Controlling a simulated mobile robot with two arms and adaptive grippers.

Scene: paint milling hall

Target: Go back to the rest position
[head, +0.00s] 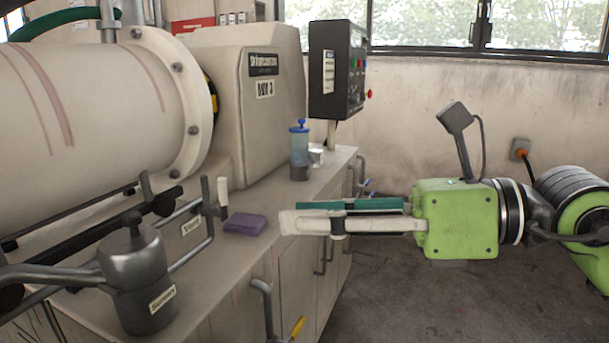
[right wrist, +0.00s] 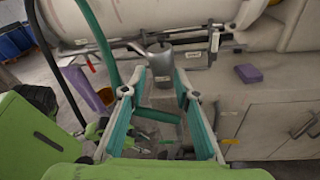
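My right gripper (head: 295,214) reaches in from the right in the head view, level and pointing left, in front of the bench edge. In the right wrist view its two teal-lined fingers (right wrist: 160,75) stand apart with nothing held between them. Beyond the fingertips in that view is a grey metal can (right wrist: 160,62) with a spout; the fingers look apart from it. The same can (head: 138,285) stands at the lower left in the head view. I cannot make out my left gripper in either view.
The bench (head: 210,250) runs along the left below a large cream mill drum (head: 90,100). A dark control box (head: 330,75) stands behind. Floor (head: 410,300) below my right arm looks clear.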

